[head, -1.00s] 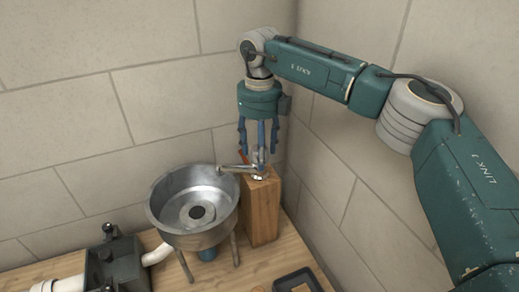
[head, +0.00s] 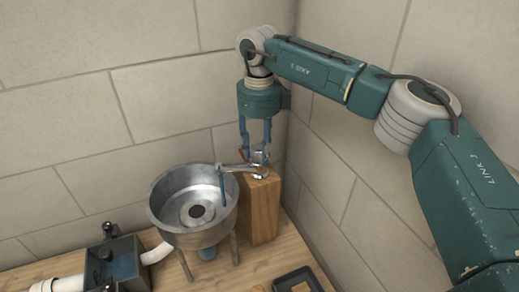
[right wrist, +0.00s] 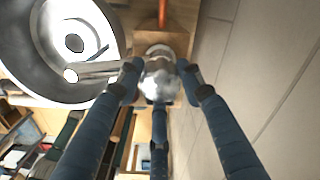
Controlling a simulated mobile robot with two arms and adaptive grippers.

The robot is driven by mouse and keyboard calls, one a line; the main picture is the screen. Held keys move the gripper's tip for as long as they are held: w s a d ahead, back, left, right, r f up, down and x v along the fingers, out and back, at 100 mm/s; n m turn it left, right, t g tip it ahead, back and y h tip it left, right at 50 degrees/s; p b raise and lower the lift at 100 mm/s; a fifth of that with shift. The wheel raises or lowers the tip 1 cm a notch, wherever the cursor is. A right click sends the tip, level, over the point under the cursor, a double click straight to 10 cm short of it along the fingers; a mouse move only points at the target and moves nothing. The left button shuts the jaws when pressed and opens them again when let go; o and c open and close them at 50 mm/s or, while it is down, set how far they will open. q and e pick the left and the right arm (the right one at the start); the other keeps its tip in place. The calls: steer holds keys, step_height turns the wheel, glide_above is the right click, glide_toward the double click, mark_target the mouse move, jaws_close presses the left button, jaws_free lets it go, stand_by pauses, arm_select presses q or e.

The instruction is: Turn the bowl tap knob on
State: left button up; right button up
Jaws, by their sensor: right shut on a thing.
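The bowl tap stands on a wooden block (head: 262,205), and its metal spout (head: 232,168) reaches left over the metal bowl (head: 178,212). A thin blue stream (head: 222,184) hangs from the spout end into the bowl. My right gripper (head: 257,152) points down over the tap, shut on its knob. In the right wrist view its blue fingers surround the round shiny knob (right wrist: 158,78). An orange-red lever or rod (right wrist: 162,14) shows beyond the knob. The fingers partly hide the knob in the head view. My left gripper is out of view.
A dark open box (head: 118,262) with blue inside and a white pipe (head: 68,286) are at the lower left. A black tray (head: 298,280) lies at the front right. Tiled walls (head: 330,150) stand close behind and right of the tap.

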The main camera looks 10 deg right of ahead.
mark_target(259, 146)
steer(key=n, duration=0.4)
steer(key=shift+w+r+n, duration=0.1)
steer(key=shift+r+n, duration=0.1)
steer(key=shift+n, duration=0.1)
steer(key=n, duration=0.4)
steer(key=shift+n, duration=0.3)
steer(key=o, duration=1.2)
steer(key=shift+c, duration=0.2)
steer(key=shift+a, duration=0.1)
step_height(259, 146, up, 12)
steer(key=shift+f, duration=0.1)
